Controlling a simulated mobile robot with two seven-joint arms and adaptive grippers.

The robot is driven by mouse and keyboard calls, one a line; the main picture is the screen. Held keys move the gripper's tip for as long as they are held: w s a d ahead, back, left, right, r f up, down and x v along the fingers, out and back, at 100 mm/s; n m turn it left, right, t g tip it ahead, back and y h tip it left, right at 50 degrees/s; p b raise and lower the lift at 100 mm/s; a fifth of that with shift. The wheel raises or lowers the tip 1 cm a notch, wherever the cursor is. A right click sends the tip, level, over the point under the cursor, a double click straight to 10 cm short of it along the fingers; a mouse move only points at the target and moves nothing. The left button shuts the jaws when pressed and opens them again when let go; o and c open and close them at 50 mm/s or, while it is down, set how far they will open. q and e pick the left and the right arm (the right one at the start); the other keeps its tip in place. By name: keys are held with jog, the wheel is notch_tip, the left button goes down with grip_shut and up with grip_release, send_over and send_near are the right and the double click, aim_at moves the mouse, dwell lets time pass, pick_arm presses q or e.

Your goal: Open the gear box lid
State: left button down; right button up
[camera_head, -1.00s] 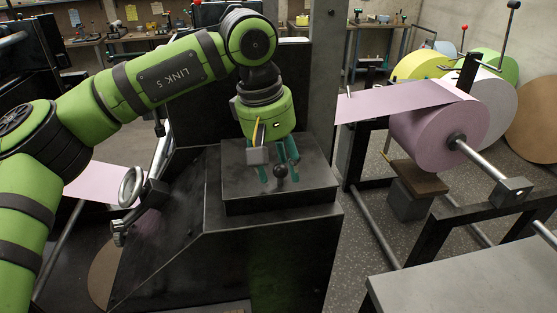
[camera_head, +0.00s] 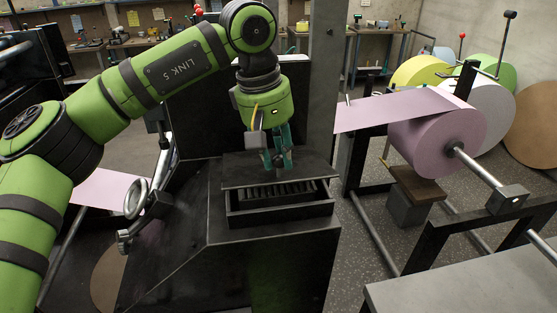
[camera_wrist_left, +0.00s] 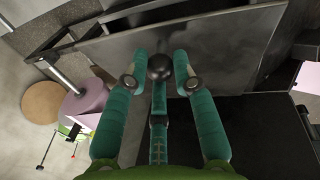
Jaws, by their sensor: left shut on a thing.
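The gear box (camera_head: 262,219) is a black metal box whose front now stands open, with a row of dark ribbed parts (camera_head: 275,190) showing inside. Its flat dark lid (camera_head: 305,166) is tilted up above the opening, raised at the front. My left gripper (camera_head: 279,165) is above the lid, its teal fingers shut on the lid's round black knob. In the left wrist view the knob (camera_wrist_left: 159,66) sits between the fingertips, with the lid (camera_wrist_left: 215,45) behind it. My right gripper is not in view.
A pink roll (camera_head: 437,140) on a metal shaft stands at the right, its sheet running left behind a grey post (camera_head: 322,80). A grey table (camera_head: 470,285) is at the lower right. A chrome handwheel (camera_head: 135,198) is left of the box.

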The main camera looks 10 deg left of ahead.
pick_arm(q)
jog(key=w+r+p, duration=0.2)
jog(key=r, duration=0.1)
jog(key=shift+w+a+r+p, duration=0.1)
jog(key=shift+a+r+p, duration=0.15)
jog(key=shift+a+p, duration=0.15)
jog(key=shift+w+a+r+p, duration=0.35)
jog(key=shift+w+r+p, duration=0.25)
jog(key=shift+w+p, duration=0.35)
jog(key=shift+s+f, duration=0.1)
jog(key=shift+s, duration=0.05)
jog(key=c, duration=1)
grip_release()
notch_tip(320, 180, up, 12)
jog(key=f, duration=0.1)
send_over(262, 168)
jog(key=shift+r, duration=0.25)
